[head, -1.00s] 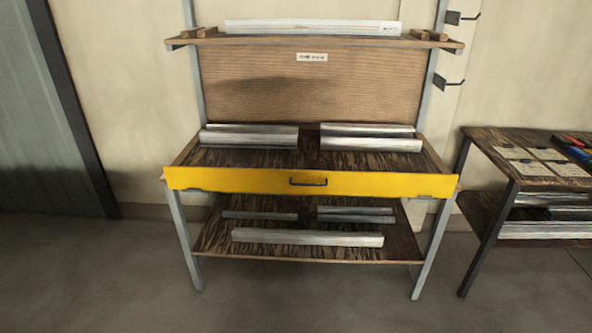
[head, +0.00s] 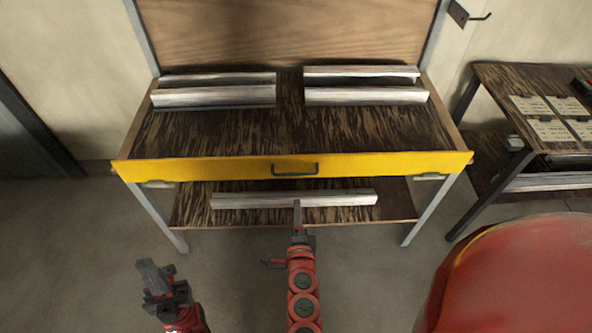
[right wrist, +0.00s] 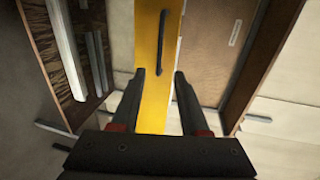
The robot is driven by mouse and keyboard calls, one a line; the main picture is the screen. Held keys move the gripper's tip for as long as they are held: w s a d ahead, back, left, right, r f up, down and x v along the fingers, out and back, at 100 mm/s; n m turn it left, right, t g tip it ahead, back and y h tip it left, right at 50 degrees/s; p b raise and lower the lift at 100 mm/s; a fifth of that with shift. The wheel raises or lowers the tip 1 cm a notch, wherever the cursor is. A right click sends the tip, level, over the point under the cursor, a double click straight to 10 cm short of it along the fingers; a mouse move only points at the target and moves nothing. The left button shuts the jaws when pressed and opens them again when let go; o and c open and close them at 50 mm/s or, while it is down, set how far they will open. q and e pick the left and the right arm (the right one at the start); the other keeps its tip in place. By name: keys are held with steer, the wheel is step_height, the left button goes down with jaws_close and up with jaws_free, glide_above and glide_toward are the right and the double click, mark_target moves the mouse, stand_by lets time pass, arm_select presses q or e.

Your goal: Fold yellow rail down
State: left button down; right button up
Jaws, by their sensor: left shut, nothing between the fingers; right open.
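The yellow rail (head: 220,170) stands up along the front edge of the bench, with a dark handle (head: 295,169) at its middle. In the right wrist view the rail (right wrist: 152,35) runs up the picture, with its handle (right wrist: 162,38) ahead of the fingers. My right gripper (head: 297,205) is in front of the bench, below the handle in the head view. Its fingers (right wrist: 160,74) are apart and empty, with the rail seen between and beyond them; I see no contact. My left gripper (head: 150,268) is low at the left, shut and empty, away from the rail.
Metal profiles (head: 213,97) lie in two groups on the bench top (head: 215,135), whose front middle is bare. Another profile (head: 293,200) lies on the lower shelf (head: 190,212). A side table (head: 500,105) with cards stands at the right. Floor is open in front.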

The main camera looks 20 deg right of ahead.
mark_target(296, 174)
steer(key=shift+p+x, duration=0.95)
steer(key=shift+x, duration=7.3)
steer(key=shift+d, duration=0.2)
steer(key=shift+c, duration=0.2)
steer(key=shift+s, duration=0.1)
jaws_close()
